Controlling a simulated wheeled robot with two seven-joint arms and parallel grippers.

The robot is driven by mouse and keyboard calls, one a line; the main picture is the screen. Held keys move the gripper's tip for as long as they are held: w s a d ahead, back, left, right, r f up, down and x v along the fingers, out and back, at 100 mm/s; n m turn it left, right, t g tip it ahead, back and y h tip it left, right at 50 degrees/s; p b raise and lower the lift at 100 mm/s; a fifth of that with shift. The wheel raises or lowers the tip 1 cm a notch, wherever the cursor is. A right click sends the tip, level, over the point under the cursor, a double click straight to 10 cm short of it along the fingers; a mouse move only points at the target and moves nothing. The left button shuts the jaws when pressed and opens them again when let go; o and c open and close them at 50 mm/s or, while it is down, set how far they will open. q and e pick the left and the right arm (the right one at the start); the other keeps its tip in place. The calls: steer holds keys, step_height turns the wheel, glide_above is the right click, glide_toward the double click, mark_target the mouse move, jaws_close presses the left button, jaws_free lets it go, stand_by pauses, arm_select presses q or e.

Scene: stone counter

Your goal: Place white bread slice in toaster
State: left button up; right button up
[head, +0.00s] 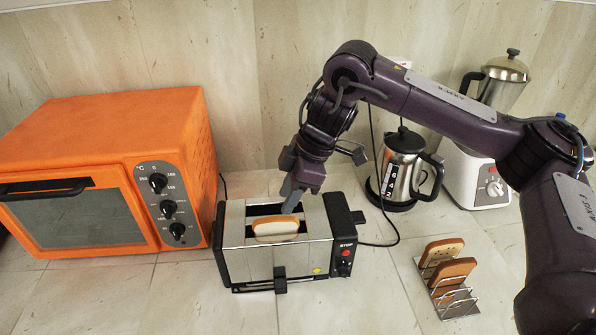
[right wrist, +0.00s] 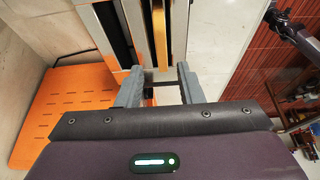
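The toaster (head: 236,254) is a silver and black two-slot box on the counter. The white bread slice (head: 275,230), pale with a brown crust edge, stands upright in its front slot with its top part sticking out. In the right wrist view the slice (right wrist: 160,35) shows as a narrow tan strip in the slot. My right gripper (head: 291,200) is over the toaster, right by the slice. Its fingers (right wrist: 158,82) are apart, with the slice's near end in line with the gap and no finger visibly pressing on it. The back slot looks empty. My left gripper does not show.
An orange oven (head: 105,170) stands left of the toaster. A kettle (head: 405,170) and a blender (head: 480,165) stand at the back right. A metal rack (head: 458,303) with brown slices is at the front right. Bare tile lies between toaster and rack.

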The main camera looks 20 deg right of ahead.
steer(key=p+v, duration=0.1)
steer(key=v, duration=0.4)
steer(key=shift+s+d+r, duration=0.1)
steer(key=shift+d+r, duration=0.05)
steer(key=shift+r, duration=0.15)
